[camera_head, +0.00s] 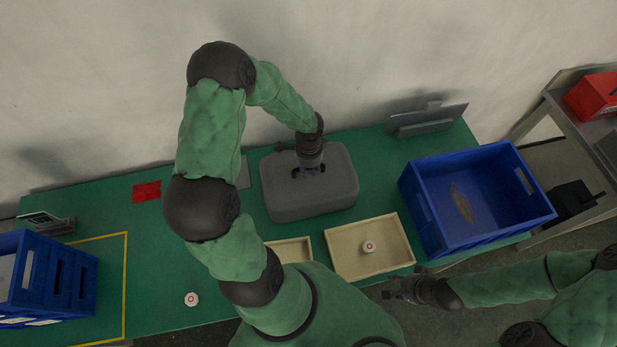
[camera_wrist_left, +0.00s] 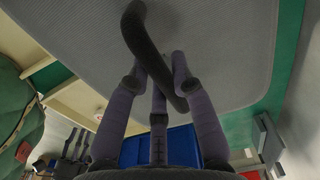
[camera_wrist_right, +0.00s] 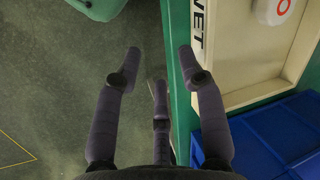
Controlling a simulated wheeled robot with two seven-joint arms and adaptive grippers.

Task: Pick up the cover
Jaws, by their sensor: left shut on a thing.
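The cover (camera_head: 315,205) is a grey rounded box shape on the green table, at the middle of the head view. In the left wrist view its grey textured top (camera_wrist_left: 215,40) fills the upper part, with a dark curved handle (camera_wrist_left: 150,60) on it. My left gripper (camera_head: 308,170) is above the cover's top and shut on the handle; its fingers (camera_wrist_left: 157,75) show around the handle. I cannot tell whether the cover is clear of the table. My right gripper (camera_head: 405,285) is open and empty beyond the table's front edge; its spread fingers show in the right wrist view (camera_wrist_right: 158,65).
A blue crate (camera_head: 430,225) stands right of the cover. A wooden tray (camera_head: 345,235) with a white round part (camera_head: 369,247) and a smaller tray (camera_head: 290,250) lie in front. Another blue crate (camera_head: 75,280) is at the left. Green table (camera_head: 110,205) is bare near the red patch (camera_head: 146,191).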

